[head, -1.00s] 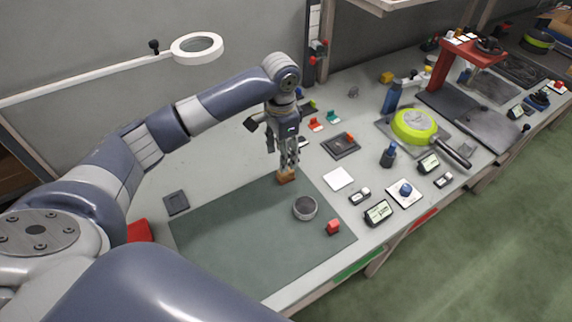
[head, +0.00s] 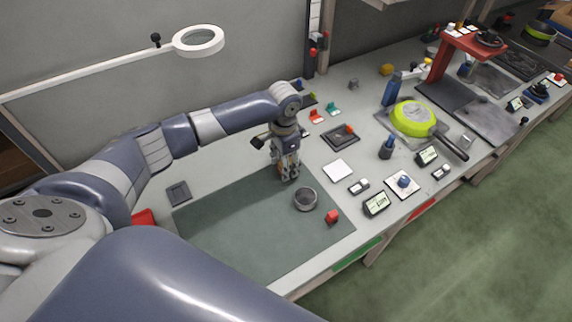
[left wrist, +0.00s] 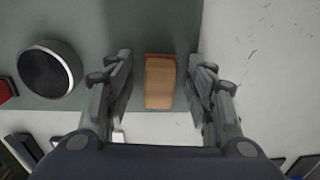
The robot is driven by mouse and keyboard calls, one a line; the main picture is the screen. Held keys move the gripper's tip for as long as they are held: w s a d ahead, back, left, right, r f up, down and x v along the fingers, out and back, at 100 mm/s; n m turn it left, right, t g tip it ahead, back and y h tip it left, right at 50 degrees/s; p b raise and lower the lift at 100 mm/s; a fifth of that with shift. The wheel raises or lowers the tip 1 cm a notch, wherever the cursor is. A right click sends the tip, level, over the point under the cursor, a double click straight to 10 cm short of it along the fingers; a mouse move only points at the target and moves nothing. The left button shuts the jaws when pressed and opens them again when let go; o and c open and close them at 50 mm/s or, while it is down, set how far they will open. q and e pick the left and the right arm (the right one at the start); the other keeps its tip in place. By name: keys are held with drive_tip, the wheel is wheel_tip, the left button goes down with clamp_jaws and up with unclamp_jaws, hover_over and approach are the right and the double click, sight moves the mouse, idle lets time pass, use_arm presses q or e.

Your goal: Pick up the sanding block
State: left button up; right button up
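The sanding block (left wrist: 160,82) is a tan-brown block with a reddish edge, seen in the left wrist view between my left gripper's fingers. It rests at the back edge of the dark green mat. My left gripper (left wrist: 160,90) is open, with one finger on each side of the block and a visible gap on both sides. In the head view my left gripper (head: 289,174) points down over the block's spot, and its fingers mostly hide the block. My right gripper is in neither view.
A white square (head: 338,170) lies to the right. The mat's left part is bare.

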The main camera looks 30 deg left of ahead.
use_arm(q)
drive_tip(key=c, duration=0.9)
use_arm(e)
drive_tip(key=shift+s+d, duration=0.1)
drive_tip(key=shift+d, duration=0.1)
use_arm(q)
drive_tip(key=shift+r, duration=0.1)
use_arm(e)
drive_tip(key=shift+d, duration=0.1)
use_arm(q)
drive_tip(key=shift+r, duration=0.1)
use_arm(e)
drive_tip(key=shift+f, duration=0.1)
